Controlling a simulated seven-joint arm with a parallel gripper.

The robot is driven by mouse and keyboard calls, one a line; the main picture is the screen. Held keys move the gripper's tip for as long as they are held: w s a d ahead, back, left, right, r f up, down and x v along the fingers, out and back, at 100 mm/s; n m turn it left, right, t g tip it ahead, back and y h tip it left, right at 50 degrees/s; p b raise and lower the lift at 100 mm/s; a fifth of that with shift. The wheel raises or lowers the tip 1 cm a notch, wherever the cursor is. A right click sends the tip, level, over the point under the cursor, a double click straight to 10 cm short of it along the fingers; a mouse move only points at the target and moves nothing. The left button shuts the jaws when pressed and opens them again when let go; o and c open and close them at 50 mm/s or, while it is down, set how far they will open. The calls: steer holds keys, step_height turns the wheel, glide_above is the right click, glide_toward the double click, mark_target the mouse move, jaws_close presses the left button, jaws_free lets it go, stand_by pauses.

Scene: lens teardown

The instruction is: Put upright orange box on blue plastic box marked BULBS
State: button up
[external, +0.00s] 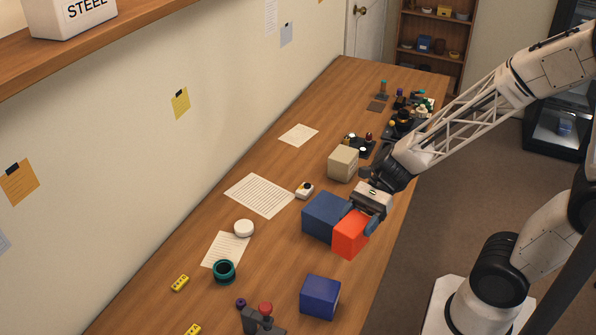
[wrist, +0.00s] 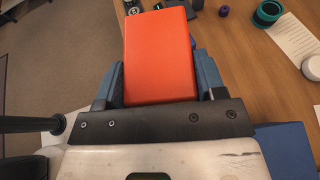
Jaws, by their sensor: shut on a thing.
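My gripper (external: 362,208) is shut on an orange box (external: 350,236), with one blue finger on each side of it. In the wrist view the orange box (wrist: 160,60) fills the space between the fingers (wrist: 161,85). I cannot tell whether the box touches the table. A dark blue box (external: 322,216) stands right beside it, to the left in the external view, and partly shows at the lower right of the wrist view (wrist: 288,150). A second, purplish-blue box (external: 320,297) stands nearer the camera, apart from it. No BULBS marking is readable on either blue box.
A beige box (external: 343,163) stands behind the dark blue box. Papers (external: 259,195), a white round piece (external: 244,228) and a teal ring (external: 224,271) lie to the left. A dark stand with a red knob (external: 265,309) is at the front. Small parts crowd the far end.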

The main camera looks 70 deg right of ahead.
steer(key=s+a+f+n+g, duration=0.1)
steer(key=s+a+n+g, duration=0.1)
steer(key=s, duration=0.8)
steer(key=shift+s+a+n+g, duration=0.4)
steer(key=shift+a+g, duration=0.2)
steer(key=shift+a, duration=0.6)
steer(key=shift+w, duration=0.2)
glide_above(324, 281)
steer(key=shift+f, duration=0.75)
steer(key=shift+f, duration=0.1)
steer(key=shift+f, duration=1.7)
steer(key=shift+f, duration=0.1)
steer(key=o, duration=1.1)
